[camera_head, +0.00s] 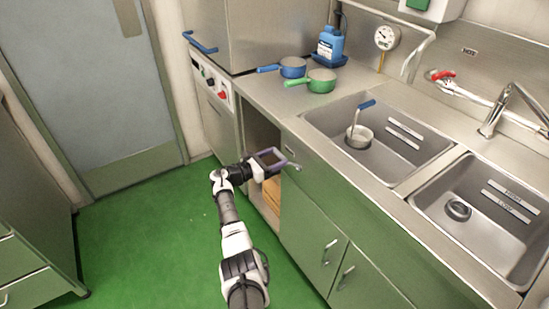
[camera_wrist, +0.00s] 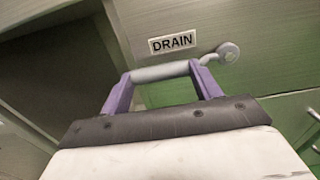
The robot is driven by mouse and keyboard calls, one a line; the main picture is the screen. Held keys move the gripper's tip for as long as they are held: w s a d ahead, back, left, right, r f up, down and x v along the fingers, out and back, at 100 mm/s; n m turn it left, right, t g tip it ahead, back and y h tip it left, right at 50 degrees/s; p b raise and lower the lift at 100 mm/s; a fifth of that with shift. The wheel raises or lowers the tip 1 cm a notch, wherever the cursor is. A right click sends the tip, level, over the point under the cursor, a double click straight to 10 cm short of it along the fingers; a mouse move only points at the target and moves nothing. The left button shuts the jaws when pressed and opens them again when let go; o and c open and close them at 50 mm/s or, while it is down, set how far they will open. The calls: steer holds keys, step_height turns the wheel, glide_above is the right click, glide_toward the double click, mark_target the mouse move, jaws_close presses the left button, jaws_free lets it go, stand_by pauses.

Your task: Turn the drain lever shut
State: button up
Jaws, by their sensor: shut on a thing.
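The drain lever (camera_wrist: 160,72) is a grey bar joined to a round pivot (camera_wrist: 229,51) on the cabinet front. In the head view my gripper (camera_head: 272,158) is at the upper left of the sink cabinet front, and the lever's pivot end (camera_head: 295,167) shows just right of the fingers. The rest of the lever is hidden there.
The green cabinet front (camera_head: 310,215) with door handles lies right of my gripper. An open bay (camera_head: 262,135) is to its left. The green floor is clear.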

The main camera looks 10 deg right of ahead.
steer(key=shift+f, duration=0.1)
steer(key=o, duration=1.4)
steer(key=shift+a, duration=0.15)
steer(key=b+v, duration=0.1)
steer(key=v, duration=1.2)
steer(key=shift+a+b, duration=0.3)
steer(key=shift+b, duration=0.05)
steer(key=shift+s, duration=0.1)
